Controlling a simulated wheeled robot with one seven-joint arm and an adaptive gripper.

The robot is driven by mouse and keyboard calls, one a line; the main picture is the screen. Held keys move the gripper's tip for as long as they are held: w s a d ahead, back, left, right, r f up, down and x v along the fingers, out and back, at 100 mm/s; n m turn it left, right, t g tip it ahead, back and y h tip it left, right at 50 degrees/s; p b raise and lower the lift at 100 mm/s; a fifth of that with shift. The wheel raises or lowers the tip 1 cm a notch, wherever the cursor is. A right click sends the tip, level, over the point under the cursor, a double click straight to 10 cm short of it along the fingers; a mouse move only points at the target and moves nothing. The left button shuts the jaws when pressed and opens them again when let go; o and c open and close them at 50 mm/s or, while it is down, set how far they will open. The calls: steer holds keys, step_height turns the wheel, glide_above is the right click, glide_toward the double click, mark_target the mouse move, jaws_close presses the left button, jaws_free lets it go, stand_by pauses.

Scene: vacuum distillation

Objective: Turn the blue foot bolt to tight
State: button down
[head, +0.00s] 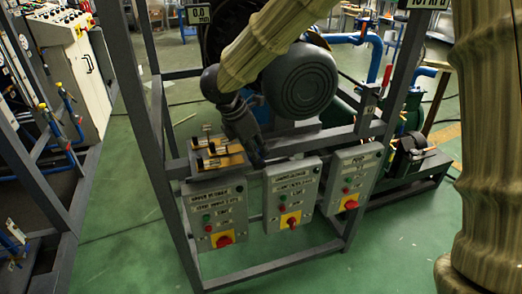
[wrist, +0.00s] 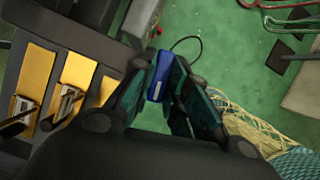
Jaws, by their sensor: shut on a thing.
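The blue foot bolt (wrist: 157,76) shows in the wrist view as a small blue block with a pale mark on its face. It sits between the two dark green fingers of my gripper (wrist: 161,84), which is shut on it. In the head view my gripper (head: 257,157) points down beside the grey frame, at the right end of the row of orange-yellow plates. The bolt is hidden there behind my gripper and arm. How far the bolt is turned cannot be told.
Orange-yellow plates (head: 219,162) with metal fittings lie left of my gripper; they also show in the wrist view (wrist: 78,73). Grey control boxes (head: 291,190) with red knobs hang just below. A large motor (head: 298,82) stands behind. Green floor (head: 120,215) is open to the left.

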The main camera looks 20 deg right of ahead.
steer(key=shift+w+m+g, duration=0.1)
steer(key=shift+m+g, duration=0.2)
steer(key=shift+m, duration=0.6)
steer(key=c, duration=1.4)
jaws_free()
steer(key=shift+d+f, duration=0.1)
steer(key=shift+d, duration=0.05)
steer(key=v, duration=1.2)
steer(key=shift+w, duration=0.15)
